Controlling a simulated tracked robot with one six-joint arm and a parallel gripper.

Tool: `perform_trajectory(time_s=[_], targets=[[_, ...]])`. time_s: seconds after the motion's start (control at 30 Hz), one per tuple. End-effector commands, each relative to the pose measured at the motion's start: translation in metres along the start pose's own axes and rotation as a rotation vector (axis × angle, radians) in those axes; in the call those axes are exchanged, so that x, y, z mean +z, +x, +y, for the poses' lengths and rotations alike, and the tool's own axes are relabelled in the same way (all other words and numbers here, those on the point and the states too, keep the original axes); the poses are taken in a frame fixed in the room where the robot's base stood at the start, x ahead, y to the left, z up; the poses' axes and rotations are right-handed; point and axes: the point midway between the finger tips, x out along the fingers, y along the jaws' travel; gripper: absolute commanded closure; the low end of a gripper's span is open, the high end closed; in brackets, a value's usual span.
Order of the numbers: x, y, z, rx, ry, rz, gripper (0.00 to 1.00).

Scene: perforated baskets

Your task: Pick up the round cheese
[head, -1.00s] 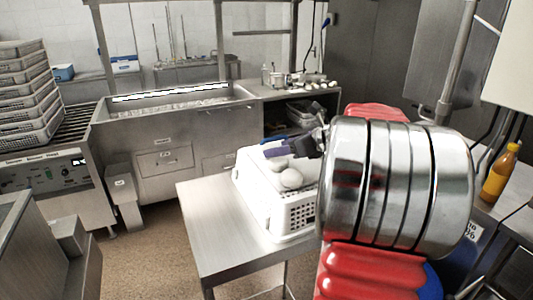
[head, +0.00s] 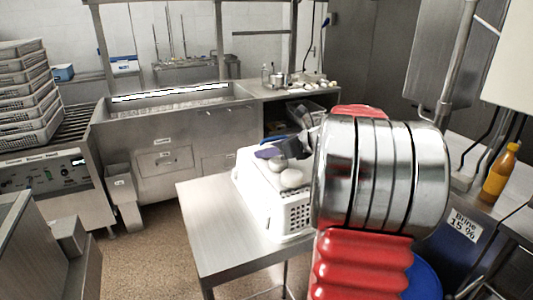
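A round, pale cheese (head: 291,179) lies on top of the upturned-looking white perforated basket (head: 296,219), near its front. A second rounded, greyer piece (head: 278,165) sits just behind it. My gripper (head: 280,151) is over the basket, just behind and above these pieces, with a purple finger part showing at its left. My arm's large shiny metal and red links hide the right part of the basket and much of the gripper. The gap between the fingers is not clear, and I see no cheese clearly between them.
The basket stands on a steel table (head: 215,225) with bare room at left. A steel sink unit (head: 165,140) is behind. Stacked grey crates (head: 30,95) stand at far left. An orange bottle (head: 499,175) and a blue "Brine" container (head: 455,245) are at right.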

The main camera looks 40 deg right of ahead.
Motion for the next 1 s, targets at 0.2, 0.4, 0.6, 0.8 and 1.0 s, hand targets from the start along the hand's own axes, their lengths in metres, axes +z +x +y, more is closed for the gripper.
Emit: perform_trajectory(time_s=[0.2, 0.4, 0.6, 0.8, 1.0], targets=[[0.000, 0.000, 0.000, 0.000, 0.000, 0.000, 0.66], [0.000, 0.000, 0.000, 0.000, 0.000, 0.000, 0.78], [0.001, 0.000, 0.000, 0.000, -0.001, -0.001, 0.78], [0.012, -0.006, 0.000, 0.000, -0.003, -0.003, 0.78], [0.039, -0.021, 0.000, -0.001, -0.004, -0.002, 0.78]])
